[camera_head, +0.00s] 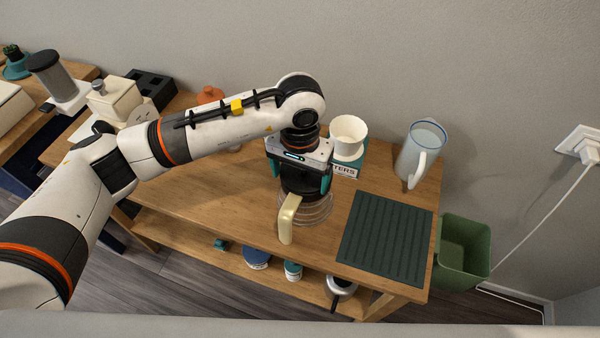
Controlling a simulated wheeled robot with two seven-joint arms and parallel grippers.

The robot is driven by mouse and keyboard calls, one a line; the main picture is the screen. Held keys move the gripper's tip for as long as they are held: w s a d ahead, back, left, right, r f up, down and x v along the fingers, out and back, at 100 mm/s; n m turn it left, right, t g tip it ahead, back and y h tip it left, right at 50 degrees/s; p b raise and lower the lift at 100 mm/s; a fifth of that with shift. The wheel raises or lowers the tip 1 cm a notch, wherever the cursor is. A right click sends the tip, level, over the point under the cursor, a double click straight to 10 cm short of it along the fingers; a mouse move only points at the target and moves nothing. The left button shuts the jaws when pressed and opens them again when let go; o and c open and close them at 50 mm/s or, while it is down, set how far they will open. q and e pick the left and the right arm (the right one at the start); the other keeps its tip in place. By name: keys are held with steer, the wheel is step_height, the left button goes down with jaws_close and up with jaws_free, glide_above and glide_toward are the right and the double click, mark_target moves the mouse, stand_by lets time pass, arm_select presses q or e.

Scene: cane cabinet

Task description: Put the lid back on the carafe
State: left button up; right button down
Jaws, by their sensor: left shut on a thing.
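The glass carafe (318,209) stands on the wooden cabinet top near its front edge, with a cream handle (287,222) toward me. My left gripper (300,184) points down over the carafe, its teal fingers shut on the black lid (302,182). The lid is at the carafe's mouth. From this angle I cannot tell whether it rests on the rim or hangs just above it. The far side of the carafe's mouth is hidden by the gripper. My right gripper is not in view.
A white dripper (347,135) stands on a box of filters (345,170) behind the carafe. A clear pitcher (416,155) stands at the right back. A dark ribbed mat (386,231) lies right of the carafe. A green bin (463,253) stands beside the cabinet.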

arm_select(q)
steer(key=b, duration=0.3)
steer(key=shift+f+b, duration=0.15)
steer(key=shift+b, duration=0.25)
stand_by(3.0)
steer(key=o, duration=0.7)
steer(key=shift+o, duration=0.2)
steer(key=shift+r+p, duration=0.75)
steer(key=shift+r, duration=2.75)
jaws_close()
